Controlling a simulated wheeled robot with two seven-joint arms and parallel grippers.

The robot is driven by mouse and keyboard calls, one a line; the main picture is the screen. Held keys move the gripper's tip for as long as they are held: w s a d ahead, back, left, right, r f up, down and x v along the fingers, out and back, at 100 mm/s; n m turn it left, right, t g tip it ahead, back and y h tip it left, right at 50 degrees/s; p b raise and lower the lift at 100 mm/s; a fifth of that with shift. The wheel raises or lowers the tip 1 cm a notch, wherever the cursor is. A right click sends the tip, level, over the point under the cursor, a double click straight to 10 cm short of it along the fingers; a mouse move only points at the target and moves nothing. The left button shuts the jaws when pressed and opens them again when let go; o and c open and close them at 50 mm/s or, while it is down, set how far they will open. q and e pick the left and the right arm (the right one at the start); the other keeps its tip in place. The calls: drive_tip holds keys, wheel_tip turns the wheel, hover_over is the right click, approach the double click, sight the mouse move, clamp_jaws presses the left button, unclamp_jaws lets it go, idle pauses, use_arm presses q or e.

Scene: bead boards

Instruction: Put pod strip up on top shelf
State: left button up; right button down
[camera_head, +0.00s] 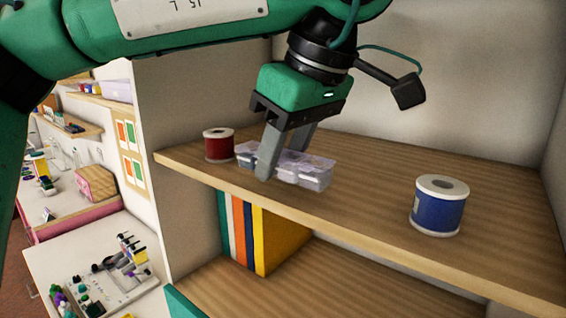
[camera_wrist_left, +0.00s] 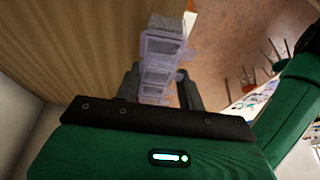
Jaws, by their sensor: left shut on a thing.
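The pod strip (camera_head: 314,173) is a row of clear, pale lidded compartments. It is at the wooden top shelf (camera_head: 370,185), near the front edge, between a red spool and a blue spool. My left gripper (camera_head: 283,160) reaches down from above and is shut on the strip, one finger in front of it and one behind. The left wrist view shows the strip (camera_wrist_left: 160,48) running between the two fingers, over the wooden shelf. I cannot tell for sure whether its underside touches the board. My right gripper is not in view.
The red spool (camera_head: 218,145) stands close to the strip's left end. The blue spool (camera_head: 438,205) stands to the right, with clear board between. Upright coloured books (camera_head: 262,238) stand on the shelf below. A worktable with a bead board (camera_head: 110,280) is at lower left.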

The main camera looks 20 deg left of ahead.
use_arm(q)
drive_tip(key=shift+s+a+f+p, duration=0.1)
drive_tip(key=shift+f+p, duration=0.2)
drive_tip(key=shift+f, duration=1.05)
drive_tip(key=o, duration=0.9)
drive_tip(key=shift+o, duration=0.6)
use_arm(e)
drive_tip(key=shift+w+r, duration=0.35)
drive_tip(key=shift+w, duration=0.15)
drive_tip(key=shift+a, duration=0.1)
